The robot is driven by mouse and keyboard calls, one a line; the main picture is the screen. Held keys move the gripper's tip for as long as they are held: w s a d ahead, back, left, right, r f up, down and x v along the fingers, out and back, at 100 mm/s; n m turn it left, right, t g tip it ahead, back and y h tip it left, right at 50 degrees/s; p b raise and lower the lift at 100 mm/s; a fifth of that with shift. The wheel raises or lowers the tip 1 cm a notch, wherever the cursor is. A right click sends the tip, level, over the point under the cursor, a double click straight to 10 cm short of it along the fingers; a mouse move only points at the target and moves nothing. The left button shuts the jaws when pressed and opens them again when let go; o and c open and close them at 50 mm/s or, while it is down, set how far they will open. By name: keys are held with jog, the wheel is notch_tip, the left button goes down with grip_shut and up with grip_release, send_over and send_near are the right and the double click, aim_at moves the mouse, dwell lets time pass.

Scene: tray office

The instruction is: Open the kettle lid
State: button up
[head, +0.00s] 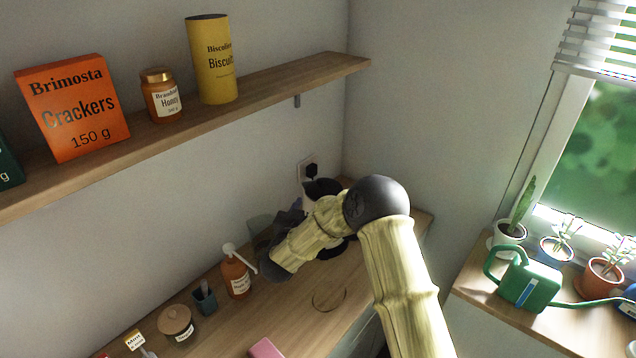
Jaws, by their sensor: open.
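A black rounded thing (322,187), which looks like the kettle, stands at the back of the counter near the wall corner, below a wall socket. My arm covers most of it, and I cannot make out its lid or whether the lid is open. My gripper (288,218) is the dark end of the arm, over the back of the counter just left of the kettle. Its jaws are open, small and partly hidden. I cannot tell whether they touch anything.
The counter (290,325) holds an orange pump bottle (236,275), a dark cup (205,299) and a lidded jar (176,322). A shelf (270,85) hangs above. A green watering can (528,282) and potted plants stand on the right sill.

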aim_at(319, 183)
jog(key=p+x, duration=0.2)
jog(key=x, duration=0.8)
jog(key=shift+w+p, duration=0.15)
jog(key=shift+p, duration=0.25)
grip_shut()
